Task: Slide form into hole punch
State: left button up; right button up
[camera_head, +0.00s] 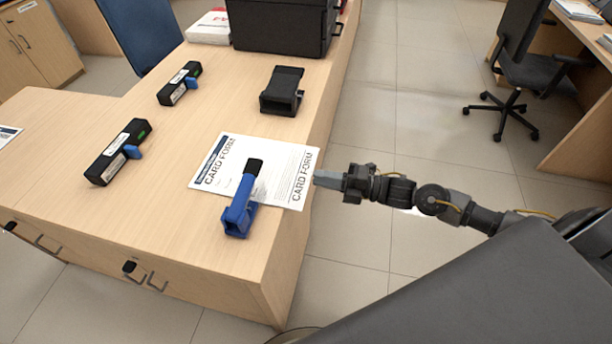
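A white card form (272,155) lies flat on the wooden counter near its right edge, with "CARD FORM" printed sideways at both ends. I cannot tell whether it is one sheet or two overlapping. A blue tool with a black end (238,212), possibly the hole punch, stands over the form's lower middle and hides part of it. A black device (282,92) stands farther back, apart from the form. My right gripper (318,180) points left at the form's right edge; its fingers look like one block, and any grip on the paper is unclear. My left gripper is out of view.
Two black devices with blue parts, one nearer (118,152) and one farther back (180,84), lie on the left of the counter (170,225). A large black box (283,25) stands at the back. The floor right of the counter is clear up to an office chair (525,70).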

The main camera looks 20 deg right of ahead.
aim_at(310, 176)
jog(key=x, duration=0.3)
jog(key=shift+w+a, duration=0.25)
jog(key=shift+a, duration=0.05)
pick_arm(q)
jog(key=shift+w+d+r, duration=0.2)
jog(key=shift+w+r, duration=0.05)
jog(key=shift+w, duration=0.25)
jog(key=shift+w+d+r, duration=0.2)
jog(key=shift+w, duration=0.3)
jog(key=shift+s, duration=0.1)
pick_arm(e)
grip_shut()
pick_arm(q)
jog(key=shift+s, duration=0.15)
